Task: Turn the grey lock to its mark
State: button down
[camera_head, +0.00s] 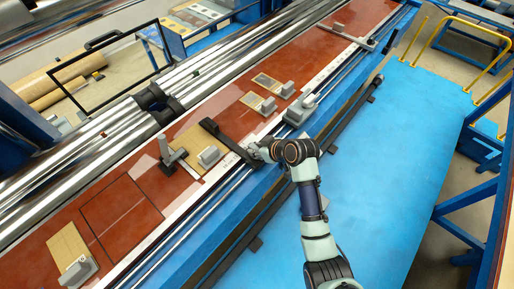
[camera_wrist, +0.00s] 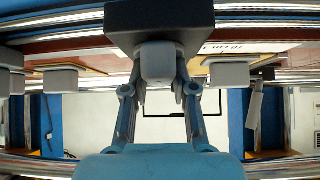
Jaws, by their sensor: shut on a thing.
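The grey lock (camera_wrist: 158,60) is a small rounded grey block on the underside of a black housing (camera_wrist: 160,22) in the wrist view. My gripper (camera_wrist: 160,88) has one finger on each side of it and is shut on it. In the head view my gripper (camera_head: 254,150) is at the near end of a dark bar (camera_head: 226,140) lying across the red-brown table edge. The lock is mostly hidden there by my gripper. I cannot make out its mark or how far the lock is turned.
Several similar grey blocks sit on the table, such as one (camera_head: 210,155) left of my gripper and one (camera_head: 287,89) beyond it. A grey carriage (camera_head: 300,108) stands close on the rail. A pale printed strip (camera_wrist: 222,47) is beside the housing. The blue platform (camera_head: 400,150) is largely clear.

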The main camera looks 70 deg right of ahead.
jog(key=m+h+p, duration=0.1)
jog(key=m+g+p, duration=0.1)
jog(key=p, duration=0.1)
jog(key=shift+a+r+m+h, duration=0.1)
jog(key=shift+r+m+h, duration=0.2)
jog(key=shift+h, duration=0.1)
jog(key=shift+m+g+h+p, duration=0.4)
jog(key=shift+m+h+p, duration=0.2)
jog(key=shift+m+p, duration=0.4)
jog(key=m+g, duration=0.1)
jog(key=m+g+h+p, duration=0.1)
jog(key=m, duration=0.1)
jog(key=shift+w+f+h, duration=0.1)
jog(key=shift+f+h, duration=0.1)
jog(key=shift+h, duration=0.1)
jog(key=m+g, duration=0.2)
jog(key=m, duration=0.1)
jog(key=shift+f+h, duration=0.15)
jog(key=shift+h, duration=0.25)
jog(key=m+g+b, duration=0.2)
jog(key=shift+f+m, duration=0.1)
jog(key=shift+m, duration=0.3)
jog(key=shift+m+g+b, duration=1.7)
jog(key=shift+m, duration=0.3)
jog(key=c, duration=0.9)
grip_release()
